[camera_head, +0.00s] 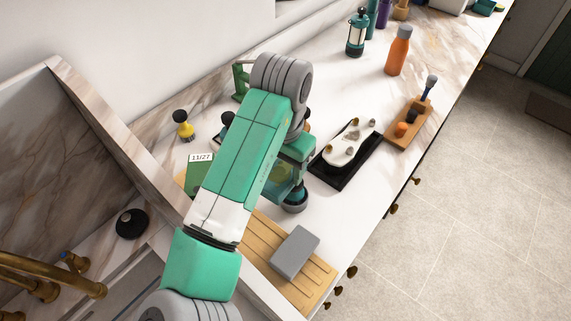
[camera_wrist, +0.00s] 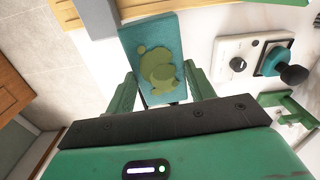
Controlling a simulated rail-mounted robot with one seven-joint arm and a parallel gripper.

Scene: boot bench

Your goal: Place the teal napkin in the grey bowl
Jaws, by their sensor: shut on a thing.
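The teal napkin (camera_wrist: 160,62) shows in the wrist view as a flat teal rectangle with olive blotches. It sits between the two fingers of my gripper (camera_wrist: 164,92), which is shut on it. In the head view my gripper (camera_head: 285,184) is over the counter, left of the black tray, and my arm hides much of it. I cannot make out a grey bowl in either view; my arm covers part of the counter.
A wooden board (camera_head: 262,237) with a grey block (camera_head: 295,252) lies near the front. A black tray (camera_head: 330,174) with a pale piece, a wooden holder (camera_head: 409,123), an orange bottle (camera_head: 398,50) and a lantern (camera_head: 357,33) stand beyond. A white device (camera_wrist: 237,64) is beside the napkin.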

